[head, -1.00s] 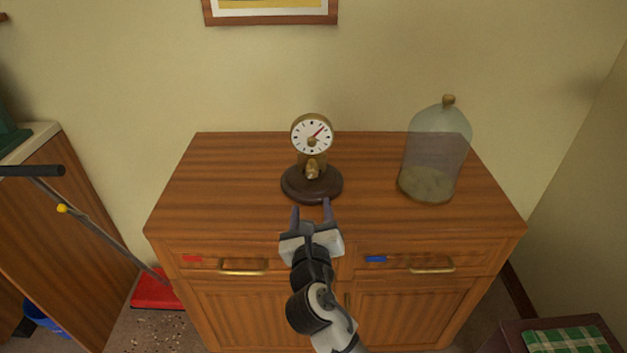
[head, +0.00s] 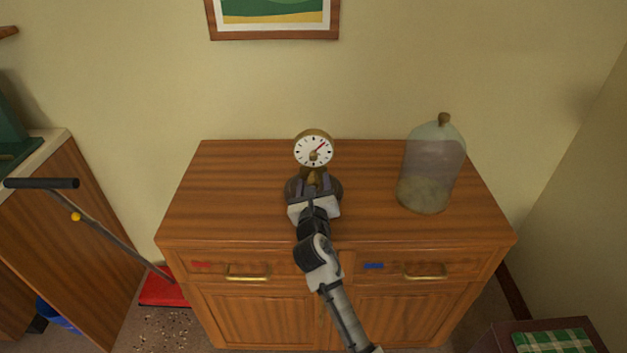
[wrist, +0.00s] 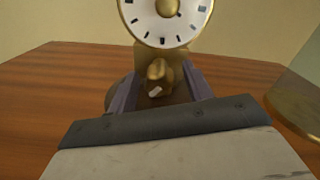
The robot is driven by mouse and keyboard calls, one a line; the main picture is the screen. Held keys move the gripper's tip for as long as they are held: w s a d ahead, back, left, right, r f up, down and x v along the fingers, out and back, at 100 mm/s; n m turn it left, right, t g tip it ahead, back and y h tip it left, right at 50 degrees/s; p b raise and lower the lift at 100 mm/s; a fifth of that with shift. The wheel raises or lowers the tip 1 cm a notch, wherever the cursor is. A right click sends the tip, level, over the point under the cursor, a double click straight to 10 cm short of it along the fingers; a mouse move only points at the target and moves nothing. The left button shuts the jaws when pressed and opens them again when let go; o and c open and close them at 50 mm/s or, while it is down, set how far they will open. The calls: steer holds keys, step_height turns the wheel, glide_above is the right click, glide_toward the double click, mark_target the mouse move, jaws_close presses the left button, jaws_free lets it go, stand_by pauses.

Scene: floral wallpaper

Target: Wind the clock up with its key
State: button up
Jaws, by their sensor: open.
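My gripper (head: 313,184) is over the front of the base. Its two fingers are open, one on each side of the key, and I see space between them and the key. In the wrist view my gripper (wrist: 157,90) hides the lower part of the clock.
The left of the top is clear. Two drawers carry a red tag (head: 201,265) and a blue tag (head: 373,266). A long-handled red dustpan (head: 163,288) stands at left.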

steer(key=shift+w, duration=0.1)
steer(key=c, duration=1)
steer(key=shift+f+m+b, duration=0.1)
steer(key=shift+m+b, duration=0.2)
steer(key=shift+b, duration=0.1)
